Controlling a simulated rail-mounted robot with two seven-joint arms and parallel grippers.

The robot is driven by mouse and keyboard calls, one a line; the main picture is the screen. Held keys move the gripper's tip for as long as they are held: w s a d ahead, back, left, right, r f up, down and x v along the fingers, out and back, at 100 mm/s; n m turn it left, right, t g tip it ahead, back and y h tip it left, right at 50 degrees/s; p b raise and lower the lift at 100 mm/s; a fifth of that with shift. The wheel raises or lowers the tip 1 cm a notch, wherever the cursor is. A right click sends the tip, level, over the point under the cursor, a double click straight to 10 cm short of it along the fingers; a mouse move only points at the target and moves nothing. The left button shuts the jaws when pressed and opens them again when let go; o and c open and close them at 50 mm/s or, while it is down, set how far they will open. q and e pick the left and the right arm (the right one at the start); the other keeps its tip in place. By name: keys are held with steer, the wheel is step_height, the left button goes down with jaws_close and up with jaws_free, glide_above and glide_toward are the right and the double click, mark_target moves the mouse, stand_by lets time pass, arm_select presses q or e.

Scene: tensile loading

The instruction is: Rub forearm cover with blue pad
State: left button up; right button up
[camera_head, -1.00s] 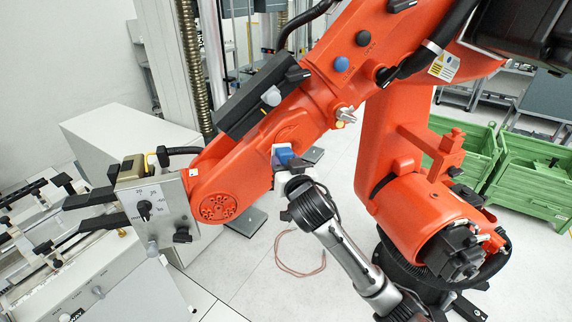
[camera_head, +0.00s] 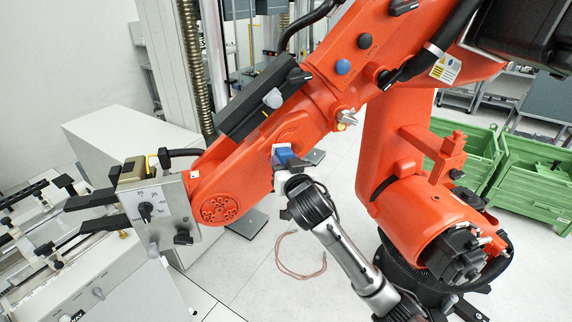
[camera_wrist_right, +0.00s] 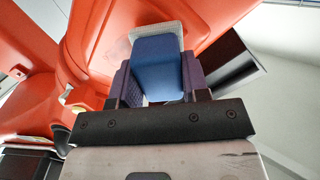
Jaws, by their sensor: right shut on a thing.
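The blue pad (camera_head: 284,156) is in my right gripper (camera_head: 286,163), at the lower side of the orange robot's forearm cover (camera_head: 262,160). The right gripper is shut on the pad; the wrist view shows the pad (camera_wrist_right: 160,66) between its two dark fingers. A pale rim shows behind the pad's far end in that view. The pad's far end is at or very close to the orange surface (camera_wrist_right: 97,40); whether it presses on it I cannot tell. The pad hides the cover behind it. My left gripper is not in view.
A grey control box (camera_head: 158,208) with a knob sits at the forearm's left end. A black box (camera_head: 262,100) lies along the upper side of the forearm. Green crates (camera_head: 530,178) stand at the right. A cable coil (camera_head: 300,255) lies on the open floor below.

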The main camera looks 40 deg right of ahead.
steer(key=shift+w+d, duration=0.1)
steer(key=shift+w, duration=0.25)
steer(key=shift+s+d, duration=0.1)
steer(key=shift+d, duration=0.05)
steer(key=shift+s+d+p, duration=0.3)
steer(key=shift+s+d, duration=0.1)
steer(key=shift+d, duration=0.7)
steer(key=shift+s+d+p, duration=0.25)
steer(key=shift+s+d, duration=0.2)
steer(key=shift+d, duration=0.7)
steer(key=shift+s+d+p, duration=0.3)
steer(key=shift+s+d, duration=0.1)
steer(key=shift+d, duration=0.7)
steer(key=shift+r, duration=0.1)
steer(key=shift+w+a+p, duration=0.3)
steer(key=shift+a, duration=0.5)
steer(key=shift+w+a+p, duration=0.25)
steer(key=shift+a, duration=0.5)
steer(key=shift+w+a, duration=0.25)
steer(key=shift+a, duration=0.4)
steer(key=shift+w+a, duration=0.3)
steer(key=shift+a, duration=0.35)
steer(key=shift+w+a, duration=0.25)
steer(key=shift+a, duration=0.4)
